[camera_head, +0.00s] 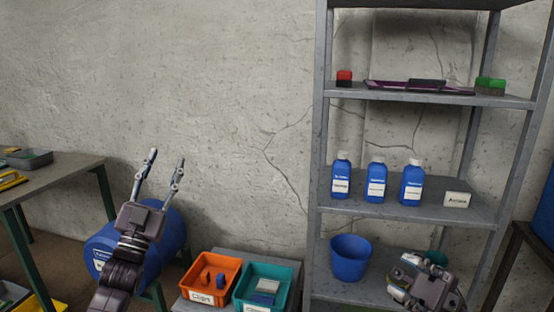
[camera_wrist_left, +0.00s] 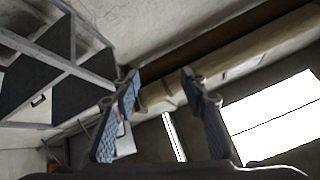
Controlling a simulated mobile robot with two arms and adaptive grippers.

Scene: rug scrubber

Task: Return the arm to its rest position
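My left gripper (camera_head: 167,157) is raised in front of the bare wall at the left of the head view, fingers pointing up. Its two fingers are spread apart with nothing between them. The left wrist view also shows the left gripper (camera_wrist_left: 160,75) open and empty, facing up toward the ceiling and a bright window. My right gripper (camera_head: 428,283) is low at the right of the head view, in front of the lower part of the metal shelf. Its fingers are hidden, so its opening and any hold cannot be told.
A metal shelf (camera_head: 419,209) holds blue bottles (camera_head: 375,182), a white labelled box (camera_head: 456,199) and a blue bucket (camera_head: 350,259). An orange bin (camera_head: 226,263) and a teal bin (camera_head: 285,272) stand left of it. A blue barrel (camera_head: 103,252) lies behind my left arm. A table (camera_head: 62,174) is far left.

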